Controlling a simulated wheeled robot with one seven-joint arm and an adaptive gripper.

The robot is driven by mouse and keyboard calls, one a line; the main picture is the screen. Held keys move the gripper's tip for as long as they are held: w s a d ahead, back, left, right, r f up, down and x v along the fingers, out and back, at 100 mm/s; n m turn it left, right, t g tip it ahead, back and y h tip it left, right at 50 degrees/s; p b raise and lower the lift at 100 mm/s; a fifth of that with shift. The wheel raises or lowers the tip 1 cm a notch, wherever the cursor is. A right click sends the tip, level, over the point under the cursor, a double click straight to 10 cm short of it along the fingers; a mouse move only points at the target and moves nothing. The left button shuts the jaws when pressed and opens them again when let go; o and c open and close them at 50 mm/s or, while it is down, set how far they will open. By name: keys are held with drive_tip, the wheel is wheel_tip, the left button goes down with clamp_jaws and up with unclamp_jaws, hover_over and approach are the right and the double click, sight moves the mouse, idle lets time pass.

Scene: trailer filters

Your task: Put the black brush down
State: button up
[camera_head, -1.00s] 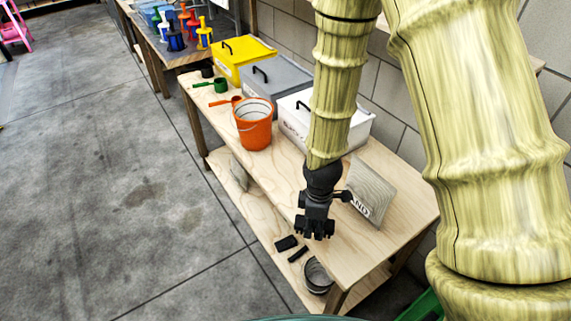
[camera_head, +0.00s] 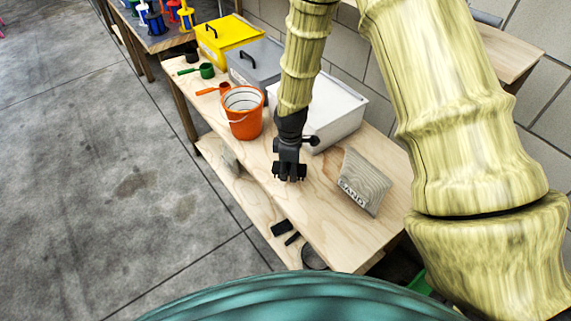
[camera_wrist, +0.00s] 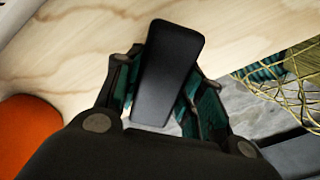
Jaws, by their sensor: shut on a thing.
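The black brush (camera_wrist: 168,75) shows in the wrist view as a dark, smooth, rounded bar between my fingers. My gripper (camera_wrist: 160,88) is shut on it. In the head view my gripper (camera_head: 289,178) points down over the wooden workbench top (camera_head: 330,230), in front of the white bin and between the orange bucket and the sandbag. The held brush cannot be told apart from the dark fingers there. The wrist view shows bare wood (camera_wrist: 80,50) beyond the brush. I cannot tell whether the brush touches the bench.
An orange bucket (camera_head: 243,115) stands left of my gripper and a grey sandbag (camera_head: 366,183) leans to its right. White (camera_head: 330,120), grey (camera_head: 257,70) and yellow (camera_head: 222,40) bins line the wall. Small black items (camera_head: 282,229) lie on the lower shelf. Bare bench lies in front.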

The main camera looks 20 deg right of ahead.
drive_tip(key=w, duration=0.3)
drive_tip(key=shift+w+a+f+p, duration=0.1)
drive_tip(key=shift+w+f+p, duration=0.15)
drive_tip(key=shift+w+p, duration=0.15)
drive_tip(key=shift+s+f+p, duration=0.25)
drive_tip(key=shift+f+p, duration=0.1)
drive_tip(key=shift+f, duration=0.2)
drive_tip(key=shift+w+f+p, duration=0.1)
drive_tip(key=shift+f+p, duration=0.25)
drive_tip(key=shift+f, duration=0.75)
drive_tip(key=shift+f, duration=0.1)
drive_tip(key=o, duration=1.1)
drive_tip(key=shift+o, duration=0.2)
wheel_tip(320, 180, up, 12)
drive_tip(key=b, duration=0.3)
